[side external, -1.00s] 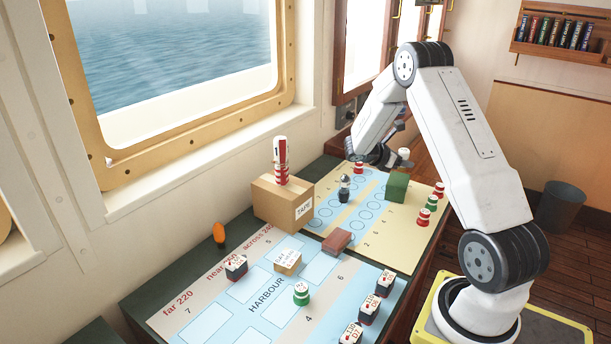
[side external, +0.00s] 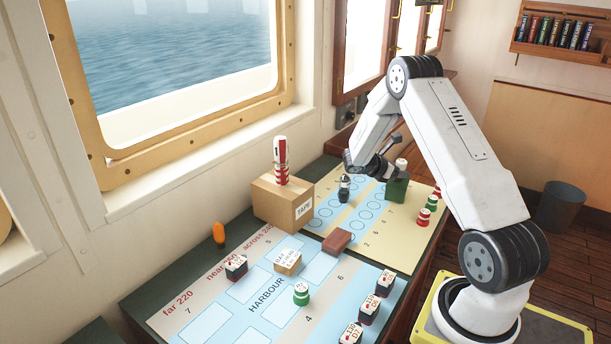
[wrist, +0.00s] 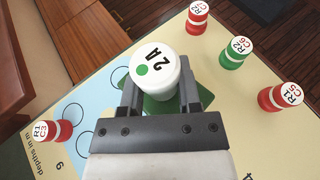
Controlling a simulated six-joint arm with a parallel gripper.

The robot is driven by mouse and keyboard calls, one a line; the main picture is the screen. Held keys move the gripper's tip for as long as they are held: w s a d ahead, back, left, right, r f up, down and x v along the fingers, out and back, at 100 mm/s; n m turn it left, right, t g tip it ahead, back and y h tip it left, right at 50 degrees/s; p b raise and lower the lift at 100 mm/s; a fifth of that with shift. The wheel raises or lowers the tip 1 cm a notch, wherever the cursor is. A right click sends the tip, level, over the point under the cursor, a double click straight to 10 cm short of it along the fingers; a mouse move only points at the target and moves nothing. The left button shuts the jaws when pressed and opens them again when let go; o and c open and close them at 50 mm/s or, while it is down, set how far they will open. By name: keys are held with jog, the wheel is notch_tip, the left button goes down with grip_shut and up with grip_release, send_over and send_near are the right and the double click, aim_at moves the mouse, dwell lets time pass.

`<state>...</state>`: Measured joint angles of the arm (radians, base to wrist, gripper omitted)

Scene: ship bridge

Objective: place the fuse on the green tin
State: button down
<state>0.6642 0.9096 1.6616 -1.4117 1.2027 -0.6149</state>
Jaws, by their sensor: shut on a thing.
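The fuse (wrist: 154,72) is a white cylinder marked "2A" with a green dot on its end. My gripper (wrist: 158,88) is shut on it, a finger on each side. In the side view the fuse (side external: 401,164) shows white beside my gripper (side external: 394,168), over the green tin (side external: 397,190). The green tin is a block-shaped box on the chart's far part. In the wrist view the tin (wrist: 206,96) lies beneath the fuse and is mostly hidden by it and the gripper. I cannot tell whether the fuse touches the tin's top.
Several red and green pieces stand near the tin, including a green one (wrist: 235,52) and a red one (wrist: 281,97). A dark bottle-like piece (side external: 344,188) stands left of it. A cardboard box (side external: 283,203) with a red-and-white piece on top is farther left.

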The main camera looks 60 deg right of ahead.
jog(key=shift+f, duration=0.15)
jog(key=shift+c, duration=1.5)
grip_release()
jog(key=shift+r, duration=0.2)
jog(key=v, duration=1.2)
jog(key=shift+a, duration=0.1)
jog(key=a+m+t+y, duration=0.1)
jog(key=a+y, duration=0.1)
jog(key=a, duration=0.4)
jog(key=s+a+f+m+t+y, duration=0.1)
jog(key=a+m+t+y, duration=0.1)
jog(key=a, duration=0.4)
jog(key=s+a+m+t+y, duration=0.1)
jog(key=a+t+y, duration=0.1)
jog(key=a, duration=0.5)
jog(key=shift+f+m+y, duration=0.3)
jog(key=shift+f, duration=0.05)
jog(key=s+a+m+t+y, duration=0.2)
jog(key=a+m, duration=0.1)
jog(key=a, duration=0.4)
jog(key=s+a+r+m+t+y, duration=0.1)
jog(key=s+a+m+t+y, duration=0.1)
jog(key=a, duration=0.5)
jog(key=shift+s+a+m+t+y, duration=0.3)
jog(key=shift+m+t, duration=0.3)
jog(key=shift+m, duration=0.2)
